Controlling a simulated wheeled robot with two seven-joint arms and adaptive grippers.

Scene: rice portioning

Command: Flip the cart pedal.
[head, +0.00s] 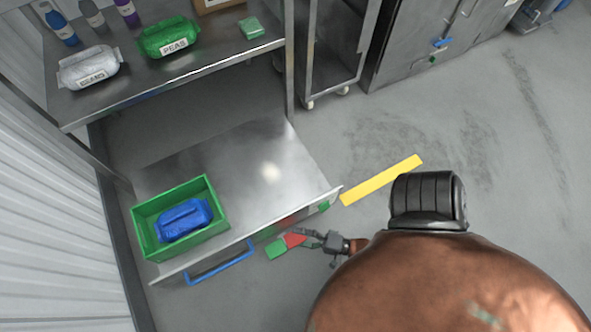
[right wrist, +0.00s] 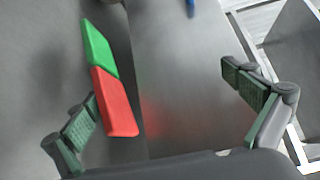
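The cart (head: 190,160) has a low metal platform with a blue handle (head: 222,263) at its front edge. The pedal has a green end (head: 276,248) and a red end (head: 295,240), and it sticks out low at the cart's front edge. It also shows in the right wrist view, with its green end (right wrist: 99,48) farther off and its red end (right wrist: 115,103) closer. My right gripper (head: 312,239) is at the pedal's red end. In the right wrist view its fingers (right wrist: 168,103) are wide apart, with the red end beside the left finger; contact is unclear. My left gripper is not in view.
A green crate (head: 150,243) with a blue bag (head: 183,219) stands on the platform. A steel table (head: 215,62) behind holds bags and bottles. A yellow strip (head: 382,180) lies on the floor to the right. Open floor extends beyond it toward a steel cabinet (head: 405,55).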

